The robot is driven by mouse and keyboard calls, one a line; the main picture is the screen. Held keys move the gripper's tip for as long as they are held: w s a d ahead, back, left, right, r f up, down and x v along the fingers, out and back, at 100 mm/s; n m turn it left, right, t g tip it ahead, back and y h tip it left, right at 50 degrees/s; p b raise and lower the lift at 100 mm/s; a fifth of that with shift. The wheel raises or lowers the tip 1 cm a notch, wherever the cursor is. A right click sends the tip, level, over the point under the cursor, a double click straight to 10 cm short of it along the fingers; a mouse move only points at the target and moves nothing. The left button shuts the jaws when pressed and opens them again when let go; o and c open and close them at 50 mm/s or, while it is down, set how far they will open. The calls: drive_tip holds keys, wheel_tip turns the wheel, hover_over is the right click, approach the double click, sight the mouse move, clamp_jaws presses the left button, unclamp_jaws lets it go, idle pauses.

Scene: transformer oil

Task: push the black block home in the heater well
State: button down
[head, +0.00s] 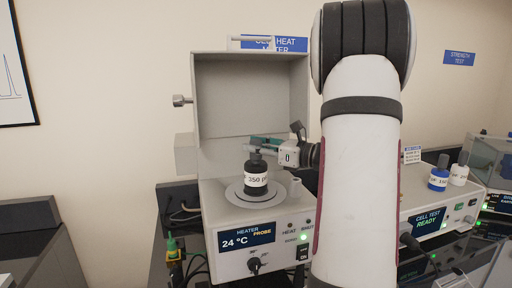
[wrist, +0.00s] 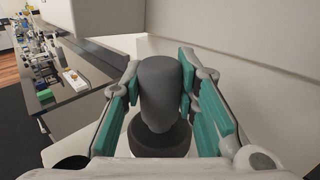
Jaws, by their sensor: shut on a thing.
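The black block (head: 256,186) is a dark cylinder with a white label reading "350" and a narrower top. It stands upright at the round heater well (head: 233,194) on top of the heater unit. I cannot tell how deep its lower end sits. My gripper (head: 260,148) reaches in from the right and is shut on the block's narrow top. In the wrist view the green finger pads flank the grey top of the block (wrist: 160,95), with its wider dark body beneath. The well is hidden there.
The heater's raised lid (head: 250,95) stands behind the block. The heater's display (head: 246,237) reads 24 °C, with a knob below. A cell test unit (head: 430,222) with blue and white bottles stands at the right. A cluttered bench (wrist: 75,85) shows at the wrist view's left.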

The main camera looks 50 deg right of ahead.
sight(256, 169)
drive_tip(key=shift+f+b, duration=1.25)
drive_tip(key=shift+f, duration=2.1)
drive_tip(key=c, duration=1.2)
unclamp_jaws()
drive_tip(key=shift+f, duration=0.1)
drive_tip(key=v, duration=1.2)
